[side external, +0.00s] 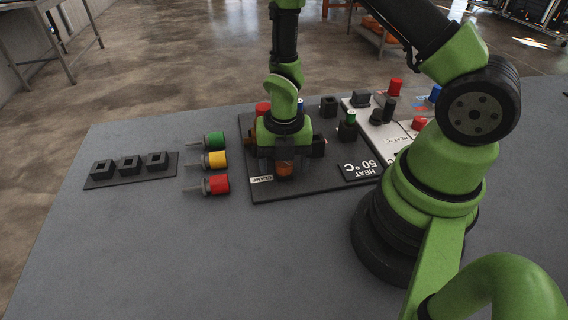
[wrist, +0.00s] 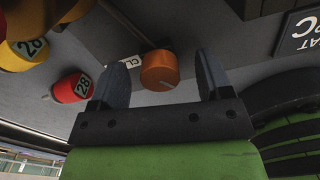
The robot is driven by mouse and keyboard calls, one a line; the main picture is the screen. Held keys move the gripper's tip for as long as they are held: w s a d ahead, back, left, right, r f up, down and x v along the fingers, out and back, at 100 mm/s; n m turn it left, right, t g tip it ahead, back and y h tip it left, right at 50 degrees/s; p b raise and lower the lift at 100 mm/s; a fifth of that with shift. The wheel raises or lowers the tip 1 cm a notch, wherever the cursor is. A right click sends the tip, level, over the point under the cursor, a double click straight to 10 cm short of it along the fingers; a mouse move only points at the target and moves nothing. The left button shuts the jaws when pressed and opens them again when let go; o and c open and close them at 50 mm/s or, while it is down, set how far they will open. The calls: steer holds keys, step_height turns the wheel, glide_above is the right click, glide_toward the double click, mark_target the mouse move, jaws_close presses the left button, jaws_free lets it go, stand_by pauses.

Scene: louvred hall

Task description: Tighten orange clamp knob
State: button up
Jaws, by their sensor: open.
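The orange clamp knob (wrist: 160,71) shows in the wrist view between and just beyond my two fingertips, with a pale line on its face. In the side view the orange knob (side external: 284,168) sits on the dark panel (side external: 315,183), partly hidden by my gripper. A white label (wrist: 127,63) is beside the knob; in the side view it reads "CLAMP" (side external: 261,180). My gripper (wrist: 162,82) is open, with one finger to each side of the knob. I cannot tell whether a finger touches it. In the side view my gripper (side external: 284,160) points down over the panel.
Green (side external: 213,140), yellow (side external: 215,159) and red (side external: 217,184) cylinders with pins lie left of the panel. A dark strip with square sockets (side external: 130,182) is farther left. A light panel (side external: 383,136) with red and blue parts is to the right. The near left table is clear.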

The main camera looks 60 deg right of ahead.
steer(key=n, duration=0.3)
steer(key=shift+n, duration=0.3)
steer(key=shift+f, duration=0.3)
jaws_close()
steer(key=m, duration=0.3)
steer(key=shift+m, duration=0.4)
steer(key=m, duration=0.3)
steer(key=shift+m, duration=0.3)
steer(key=m, duration=0.3)
steer(key=shift+m, duration=0.3)
